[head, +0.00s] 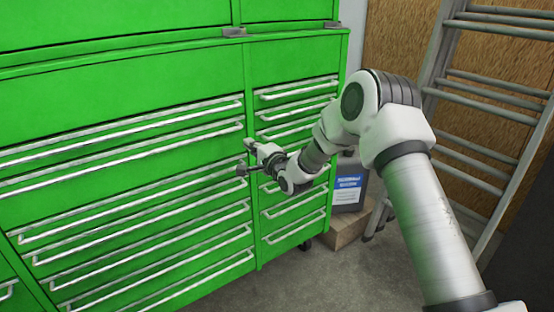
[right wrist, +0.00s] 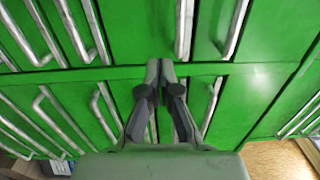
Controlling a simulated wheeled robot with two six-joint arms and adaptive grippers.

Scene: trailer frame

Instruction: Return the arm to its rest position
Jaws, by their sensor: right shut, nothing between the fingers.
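My right arm comes in from the lower right in the head view and bends at a raised elbow towards the green tool cabinet (head: 130,68). My right gripper (head: 246,158) is in front of the cabinet's drawer handles, near the seam between the wide and narrow drawer columns. In the right wrist view the gripper (right wrist: 160,72) has its fingertips together with nothing held, and the cabinet front (right wrist: 255,105) fills most of the background. I cannot tell the exact gap between fingertips and cabinet. My left gripper is not in view.
A dark container with a blue-and-white label (head: 348,184) stands on a brown box (head: 340,238) right of the cabinet, behind my arm. A metal ladder (head: 492,85) leans by the wooden wall (head: 392,35). Grey floor (head: 300,285) is clear in front of the cabinet's right end.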

